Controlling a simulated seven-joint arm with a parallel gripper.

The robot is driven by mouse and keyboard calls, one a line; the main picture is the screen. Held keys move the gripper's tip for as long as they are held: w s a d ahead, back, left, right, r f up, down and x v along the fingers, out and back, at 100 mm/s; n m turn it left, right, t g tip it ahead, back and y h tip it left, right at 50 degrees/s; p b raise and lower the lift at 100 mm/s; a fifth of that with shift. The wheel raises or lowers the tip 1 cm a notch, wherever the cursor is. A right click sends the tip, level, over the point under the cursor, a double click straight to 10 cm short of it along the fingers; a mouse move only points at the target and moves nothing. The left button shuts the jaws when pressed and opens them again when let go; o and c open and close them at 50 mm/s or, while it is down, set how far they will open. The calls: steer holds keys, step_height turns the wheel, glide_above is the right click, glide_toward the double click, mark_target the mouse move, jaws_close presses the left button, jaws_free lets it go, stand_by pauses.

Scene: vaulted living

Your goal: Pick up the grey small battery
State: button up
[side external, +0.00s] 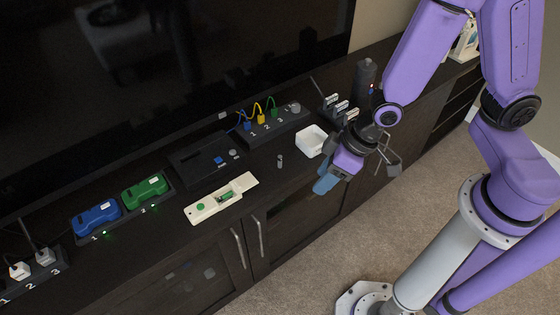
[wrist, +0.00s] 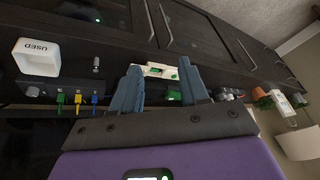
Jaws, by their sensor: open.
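The grey small battery (side external: 280,161) stands upright on the dark cabinet top, left of the white bin. It also shows as a small grey cylinder in the wrist view (wrist: 97,64), left of my fingers. My gripper (side external: 325,184) is open and empty, near the cabinet's front edge, to the right of the battery and apart from it. In the wrist view my two blue-grey fingers (wrist: 160,67) are spread wide, with nothing held between them.
A white bin (side external: 311,142) marked "USED" (wrist: 38,50) stands near the battery. A cream device (side external: 208,208) with an open compartment holding a green cell lies left. Behind are a black box (side external: 198,162) and a cable panel (side external: 268,128). Bare surface surrounds the battery.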

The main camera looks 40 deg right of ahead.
steer(key=w+f+m+t, duration=0.2)
steer(key=w+f, duration=0.3)
steer(key=f, duration=0.1)
steer(key=m+t, duration=0.1)
steer(key=t, duration=0.7)
glide_toward(280, 167)
steer(key=w, duration=0.3)
steer(key=w+a, duration=0.1)
steer(key=shift+w+a+r, duration=0.1)
steer(key=shift+w+r, duration=0.2)
steer(key=shift+r, duration=0.05)
steer(key=shift+x, duration=2.6)
steer(key=shift+w+r, duration=0.15)
jaws_close()
